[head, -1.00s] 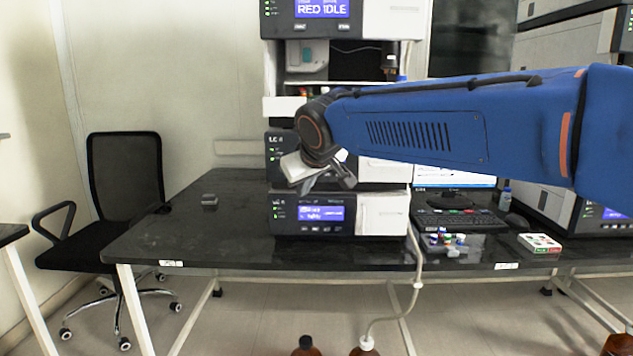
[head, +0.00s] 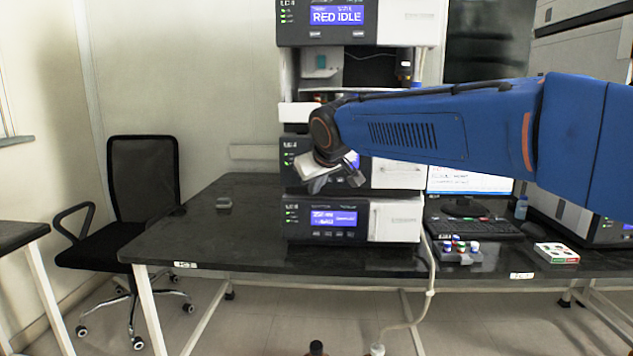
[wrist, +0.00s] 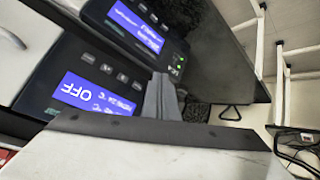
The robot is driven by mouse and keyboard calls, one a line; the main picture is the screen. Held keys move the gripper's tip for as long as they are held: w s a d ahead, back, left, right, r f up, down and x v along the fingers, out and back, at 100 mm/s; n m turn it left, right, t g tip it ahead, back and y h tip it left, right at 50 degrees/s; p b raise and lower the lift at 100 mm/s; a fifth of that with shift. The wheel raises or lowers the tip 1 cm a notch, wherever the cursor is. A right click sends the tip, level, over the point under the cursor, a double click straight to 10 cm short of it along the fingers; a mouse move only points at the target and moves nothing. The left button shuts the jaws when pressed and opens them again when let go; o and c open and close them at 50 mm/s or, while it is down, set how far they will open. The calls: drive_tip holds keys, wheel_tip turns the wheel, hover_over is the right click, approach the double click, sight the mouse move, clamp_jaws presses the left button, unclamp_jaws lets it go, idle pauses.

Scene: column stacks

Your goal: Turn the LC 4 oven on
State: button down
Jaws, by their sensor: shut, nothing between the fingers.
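The LC 4 stack of instruments stands on the black bench. Its middle unit (head: 294,182) is partly hidden behind my gripper (head: 345,180) in the head view. In the wrist view that unit has a blue display (wrist: 92,94) reading OFF, upside down, with small buttons beside it. The lower unit (head: 293,233) has a lit blue display (head: 333,217), which also shows in the wrist view (wrist: 137,25). My gripper is shut and empty in front of the middle unit. Its fingertips (wrist: 161,100) show near the OFF unit's front; contact cannot be told.
The top unit (head: 336,14) reads RED IDLE. A monitor (head: 470,181), a keyboard (head: 470,228), a vial rack (head: 458,256) and a white box (head: 556,252) are at right. A chair (head: 142,170) stands at left. The bench's left part is mostly clear.

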drive_tip(key=shift+w+d, duration=0.1)
drive_tip(key=shift+w, duration=2.1)
drive_tip(key=shift+w, duration=0.1)
idle(0.4)
drive_tip(key=shift+w, duration=0.3)
drive_tip(key=shift+w, duration=0.4)
idle(0.8)
drive_tip(key=shift+s, duration=0.85)
drive_tip(key=s, duration=0.5)
idle(0.5)
